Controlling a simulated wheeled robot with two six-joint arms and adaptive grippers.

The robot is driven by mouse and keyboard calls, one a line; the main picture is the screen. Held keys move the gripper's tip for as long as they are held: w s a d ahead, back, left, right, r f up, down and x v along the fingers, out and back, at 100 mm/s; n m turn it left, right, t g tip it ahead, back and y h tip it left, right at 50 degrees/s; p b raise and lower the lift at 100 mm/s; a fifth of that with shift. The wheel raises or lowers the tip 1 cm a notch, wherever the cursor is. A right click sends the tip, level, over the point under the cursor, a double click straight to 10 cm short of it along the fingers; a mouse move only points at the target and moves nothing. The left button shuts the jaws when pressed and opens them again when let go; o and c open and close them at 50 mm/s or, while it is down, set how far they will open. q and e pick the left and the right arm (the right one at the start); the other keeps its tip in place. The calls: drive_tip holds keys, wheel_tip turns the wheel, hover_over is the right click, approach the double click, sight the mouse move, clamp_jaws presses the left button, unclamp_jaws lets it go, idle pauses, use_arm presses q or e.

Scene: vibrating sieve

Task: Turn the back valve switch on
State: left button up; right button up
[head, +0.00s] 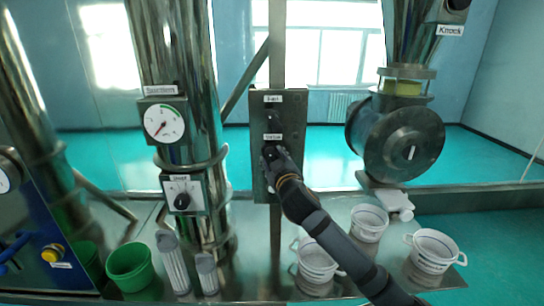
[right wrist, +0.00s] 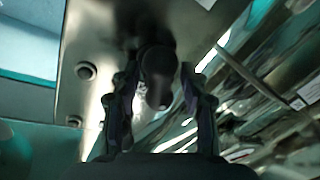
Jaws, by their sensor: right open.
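A grey metal switch panel (head: 258,180) stands upright on a post in the middle of the head view. Its upper dark switch knob (head: 272,118) is uncovered, under a small label. Its lower dark switch knob (head: 270,152) is partly hidden by my right gripper (head: 280,161). The labels are too blurred to read surely, so I cannot tell which is the back valve switch. In the right wrist view, a dark knob (right wrist: 158,65) stands between the open fingers of my right gripper (right wrist: 160,100), with gaps at its sides. My left gripper is out of view.
A steel column with a pressure gauge (head: 165,123) and a dial box (head: 184,195) stands left of the panel. A round steel housing (head: 412,145) is at right. White buckets (head: 433,250) and a green bucket (head: 130,268) stand on the steel surface below.

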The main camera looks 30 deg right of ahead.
drive_tip(key=shift+c, duration=1.3)
drive_tip(key=shift+d, duration=0.1)
drive_tip(key=shift+c, duration=1.4)
drive_tip(key=shift+w+f, duration=0.1)
clamp_jaws()
drive_tip(key=shift+f+m+b, duration=0.15)
drive_tip(key=shift+m+b, duration=0.25)
drive_tip(key=shift+b, duration=0.3)
drive_tip(key=m+h+b, duration=0.1)
drive_tip(key=m+b, duration=0.3)
drive_tip(key=b, duration=0.2)
drive_tip(key=m+t+h+b, duration=0.1)
drive_tip(key=m+b, duration=0.4)
drive_tip(key=b, duration=0.2)
drive_tip(key=shift+f+m, duration=0.1)
drive_tip(key=shift+m, duration=0.2)
use_arm(q)
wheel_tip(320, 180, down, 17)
drive_tip(key=b, duration=0.3)
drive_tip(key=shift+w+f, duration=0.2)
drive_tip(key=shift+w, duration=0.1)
use_arm(e)
drive_tip(key=shift+r+m+h, duration=0.2)
drive_tip(key=shift+m+h, duration=0.2)
drive_tip(key=shift+m, duration=1.1)
